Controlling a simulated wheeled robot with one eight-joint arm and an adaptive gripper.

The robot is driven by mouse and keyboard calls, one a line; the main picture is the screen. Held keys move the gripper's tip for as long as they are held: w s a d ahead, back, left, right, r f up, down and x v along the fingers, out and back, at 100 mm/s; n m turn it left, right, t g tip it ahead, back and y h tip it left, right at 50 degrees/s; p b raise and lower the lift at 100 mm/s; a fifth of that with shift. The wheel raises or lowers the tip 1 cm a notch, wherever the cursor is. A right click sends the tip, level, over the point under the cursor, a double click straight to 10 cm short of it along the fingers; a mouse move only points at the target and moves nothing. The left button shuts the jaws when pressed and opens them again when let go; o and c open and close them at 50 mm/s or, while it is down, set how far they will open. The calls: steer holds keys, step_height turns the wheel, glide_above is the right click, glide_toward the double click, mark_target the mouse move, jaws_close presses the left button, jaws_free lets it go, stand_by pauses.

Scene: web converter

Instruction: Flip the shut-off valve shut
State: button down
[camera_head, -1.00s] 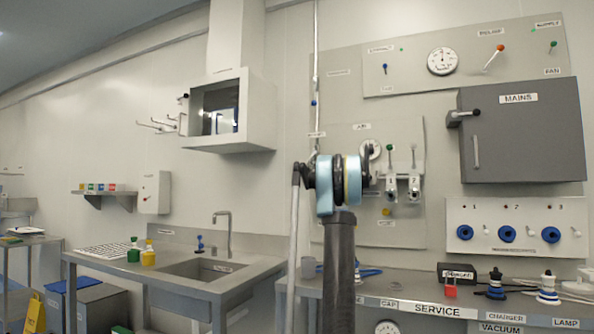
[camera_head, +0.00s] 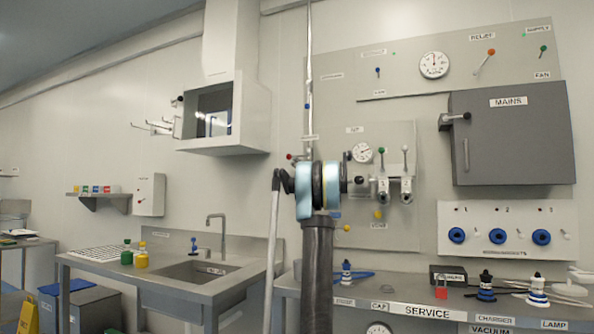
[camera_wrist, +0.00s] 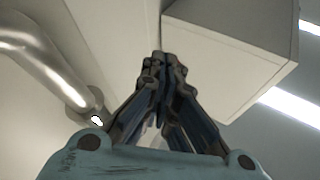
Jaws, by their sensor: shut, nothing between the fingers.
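My gripper (camera_wrist: 163,62) shows in the wrist view with its fingers together and nothing between them. The fingertips appear in front of a pale wall and a box-like corner. In the head view my arm stands in front of the service panel and hides part of it; the fingers cannot be made out there. No part is clearly labelled as the shut-off valve. A small red knob (camera_head: 290,156) shows beside the vertical pipe (camera_head: 309,70), just above my arm. Which fitting is the valve, and its position, I cannot tell.
A shiny curved pipe (camera_wrist: 42,62) is left of the fingers in the wrist view, close to a pale box (camera_wrist: 232,50). The grey MAINS box (camera_head: 510,140) and gauge panel are at right. A sink bench (camera_head: 150,285) stands left, a service bench (camera_head: 400,298) below.

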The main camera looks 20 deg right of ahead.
steer(key=shift+w+a+r, duration=0.2)
steer(key=shift+r, duration=0.3)
stand_by(0.3)
